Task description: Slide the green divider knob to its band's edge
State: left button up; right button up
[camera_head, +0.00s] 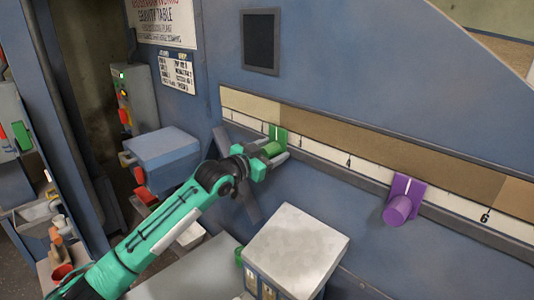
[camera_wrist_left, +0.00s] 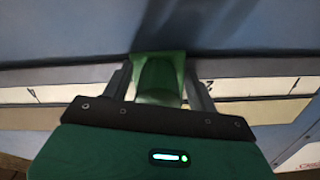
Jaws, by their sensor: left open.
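The green divider knob (camera_head: 272,149) sticks out from a green plate (camera_head: 280,133) on the scale strip, toward its left end. The plate's white mark lies close to where the pale left band (camera_head: 248,105) meets the darker brown band (camera_head: 360,140). My left gripper (camera_head: 274,154) is at the knob with its jaws open, one finger on each side. In the left wrist view the green knob (camera_wrist_left: 158,82) sits between the two fingers; whether they touch it I cannot tell. My right gripper is not in view.
A purple knob (camera_head: 398,208) sits farther right on the same rail (camera_head: 350,176). A grey-topped box (camera_head: 297,240) stands below the rail, and a blue box (camera_head: 160,150) stands left of my gripper. The rail between the two knobs looks clear.

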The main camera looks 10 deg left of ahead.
pick_arm(q)
jog(key=b+v, duration=0.5)
jog(key=v, duration=0.8)
jog(key=shift+s+a, duration=0.3)
jog(key=shift+f, duration=0.1)
